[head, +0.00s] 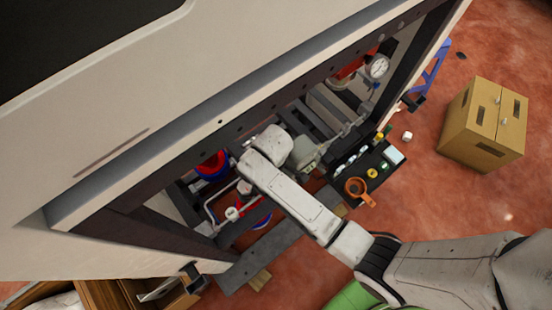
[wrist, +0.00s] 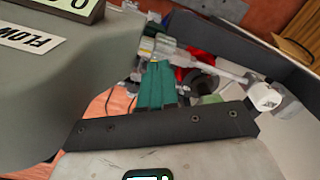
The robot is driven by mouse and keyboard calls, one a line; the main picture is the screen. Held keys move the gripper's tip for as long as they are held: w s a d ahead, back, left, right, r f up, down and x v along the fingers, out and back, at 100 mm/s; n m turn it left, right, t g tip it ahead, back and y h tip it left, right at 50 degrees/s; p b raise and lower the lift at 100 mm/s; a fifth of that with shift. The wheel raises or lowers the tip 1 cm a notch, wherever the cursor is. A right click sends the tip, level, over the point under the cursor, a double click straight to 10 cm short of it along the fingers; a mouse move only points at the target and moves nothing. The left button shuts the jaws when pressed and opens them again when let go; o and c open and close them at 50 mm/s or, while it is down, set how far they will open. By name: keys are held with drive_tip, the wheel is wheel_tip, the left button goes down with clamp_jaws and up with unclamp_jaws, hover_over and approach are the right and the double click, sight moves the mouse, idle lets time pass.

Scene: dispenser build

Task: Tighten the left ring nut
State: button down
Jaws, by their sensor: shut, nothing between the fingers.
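My gripper (wrist: 157,68) shows in the wrist view as two teal fingers held together, with nothing between them. Their tips point at a pale fitting (wrist: 155,46) on a pipe, but I cannot tell whether they touch it. I cannot clearly make out the left ring nut; it may be part of this fitting. A pipe runs right from there to a white cap (wrist: 265,97). In the head view my arm reaches into the open machine bay, and my fingers are hidden there.
A grey-green housing labelled FLOW (wrist: 60,85) stands close left of my fingers. In the head view, a pressure gauge (head: 377,66) hangs at the bay's upper right. A cardboard box (head: 485,125) stands on the floor.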

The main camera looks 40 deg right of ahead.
drive_tip(key=shift+f+b, duration=0.35)
drive_tip(key=shift+f, duration=0.3)
drive_tip(key=shift+s+p, duration=0.35)
drive_tip(key=shift+p, duration=0.3)
idle(0.9)
drive_tip(key=shift+s+f+p, duration=0.25)
drive_tip(key=shift+s+p, duration=0.3)
drive_tip(key=shift+s, duration=0.15)
idle(1.2)
drive_tip(key=shift+r, duration=0.15)
drive_tip(key=shift+w+r+p, duration=0.25)
drive_tip(key=shift+r+p, duration=0.35)
drive_tip(key=shift+p, duration=0.2)
drive_tip(key=shift+r, duration=0.15)
wheel_tip(320, 180, up, 4)
drive_tip(key=p, duration=0.4)
drive_tip(key=shift+w, duration=0.1)
drive_tip(key=shift+r, duration=0.9)
